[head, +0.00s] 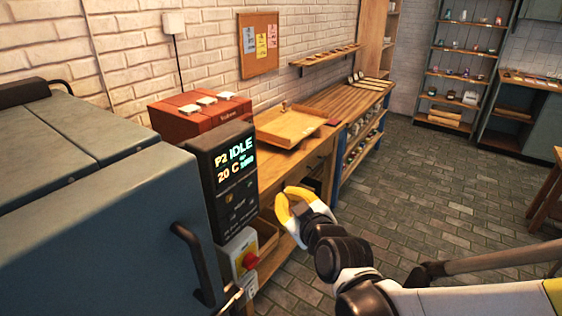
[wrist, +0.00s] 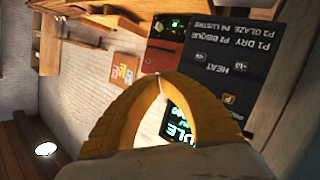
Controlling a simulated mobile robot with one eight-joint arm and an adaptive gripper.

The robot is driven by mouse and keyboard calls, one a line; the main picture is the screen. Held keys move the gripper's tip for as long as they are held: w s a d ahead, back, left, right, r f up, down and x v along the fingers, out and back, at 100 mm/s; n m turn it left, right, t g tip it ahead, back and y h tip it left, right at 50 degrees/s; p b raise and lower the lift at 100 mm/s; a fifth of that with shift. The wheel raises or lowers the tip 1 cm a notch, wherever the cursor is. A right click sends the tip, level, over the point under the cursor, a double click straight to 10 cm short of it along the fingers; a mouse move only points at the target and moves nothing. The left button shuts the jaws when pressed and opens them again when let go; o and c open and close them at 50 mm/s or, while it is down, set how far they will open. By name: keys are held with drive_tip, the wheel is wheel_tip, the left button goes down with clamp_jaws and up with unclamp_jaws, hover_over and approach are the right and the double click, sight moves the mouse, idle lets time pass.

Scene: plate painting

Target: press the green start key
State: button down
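The dark control panel (head: 228,185) stands at the kiln's front corner in the head view. Its lit display (head: 235,163) reads P2 IDLE and 20 C. Small dim keys sit below the display; I cannot make out a green start key among them. My yellow gripper (head: 283,197) is to the right of the panel, apart from it, with nothing held. In the wrist view the gripper's curved fingers (wrist: 161,76) meet at the tips. The panel (wrist: 245,65) appears turned there, with a HEAT label and an orange-lit P key (wrist: 230,99). The fingers partly cover its display (wrist: 180,125).
The grey kiln (head: 90,190) with a dark handle (head: 190,260) fills the left. A red stop knob (head: 250,260) is below the panel. A wooden workbench (head: 330,100) with a tray (head: 290,125) and a red box (head: 200,118) runs along the wall. The floor at right is open.

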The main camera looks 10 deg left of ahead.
sight(256, 180)
drive_tip(key=shift+w+a, duration=0.45)
drive_tip(key=shift+a, duration=0.65)
drive_tip(key=shift+w+a, duration=0.45)
drive_tip(key=shift+a, duration=0.65)
drive_tip(key=shift+w+a, duration=0.45)
drive_tip(key=shift+a, duration=0.65)
drive_tip(key=shift+a, duration=0.1)
drive_tip(key=shift+w+a+b, duration=0.15)
drive_tip(key=shift+a+b, duration=0.15)
drive_tip(key=shift+w+a, duration=0.15)
drive_tip(key=shift+a, duration=0.15)
drive_tip(key=shift+d, duration=0.1)
drive_tip(key=shift+s+d, duration=0.3)
drive_tip(key=shift+d, duration=0.35)
drive_tip(key=shift+s+d, duration=0.35)
drive_tip(key=shift+d, duration=0.4)
drive_tip(key=shift+s+d, duration=0.3)
drive_tip(key=shift+d, duration=0.5)
drive_tip(key=shift+s+d, duration=0.35)
drive_tip(key=shift+d, duration=0.4)
